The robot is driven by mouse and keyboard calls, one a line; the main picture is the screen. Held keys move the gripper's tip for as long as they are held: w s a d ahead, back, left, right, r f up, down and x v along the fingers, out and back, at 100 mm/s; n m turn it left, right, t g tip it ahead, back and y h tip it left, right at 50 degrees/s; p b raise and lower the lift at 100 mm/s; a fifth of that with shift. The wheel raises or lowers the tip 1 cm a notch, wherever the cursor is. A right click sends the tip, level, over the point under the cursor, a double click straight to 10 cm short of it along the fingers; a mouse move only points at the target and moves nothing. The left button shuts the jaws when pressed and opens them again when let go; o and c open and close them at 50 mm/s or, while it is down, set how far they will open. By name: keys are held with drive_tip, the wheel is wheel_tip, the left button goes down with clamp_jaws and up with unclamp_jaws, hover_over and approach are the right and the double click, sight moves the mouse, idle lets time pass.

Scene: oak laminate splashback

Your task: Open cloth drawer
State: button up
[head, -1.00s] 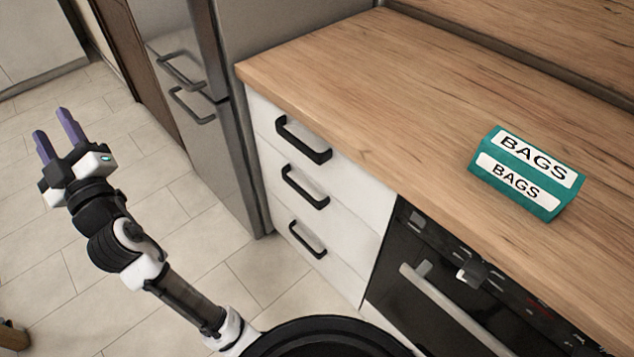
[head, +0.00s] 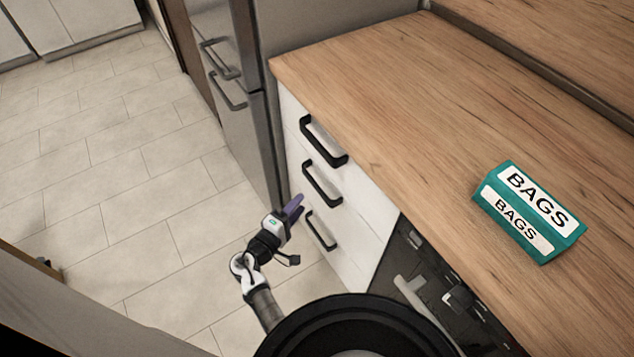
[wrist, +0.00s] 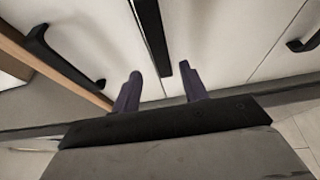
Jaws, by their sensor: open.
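A white cabinet (head: 361,215) has three stacked drawers, each with a black bar handle. No label shows which one is the cloth drawer. The top handle (head: 322,140), middle handle (head: 321,184) and bottom handle (head: 320,231) show in the head view. All the drawers look shut. My gripper (head: 297,207) is open, in front of the cabinet, near the middle and bottom handles. In the wrist view, the middle handle (wrist: 153,32) runs down the picture toward the gap between my fingertips (wrist: 161,82). I cannot tell whether they touch it.
A wooden countertop (head: 420,120) overhangs the drawers, with a teal BAGS box (head: 530,212) on it. A grey fridge (head: 235,120) stands left of the cabinet. A black oven (head: 430,280) is at its right. Tiled floor (head: 120,190) is open at left.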

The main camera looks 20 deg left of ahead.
sight(315, 186)
drive_tip(key=p+x, duration=0.1)
drive_tip(key=x, duration=0.8)
drive_tip(key=shift+w+p, duration=0.15)
drive_tip(key=shift+p, duration=0.2)
clamp_jaws()
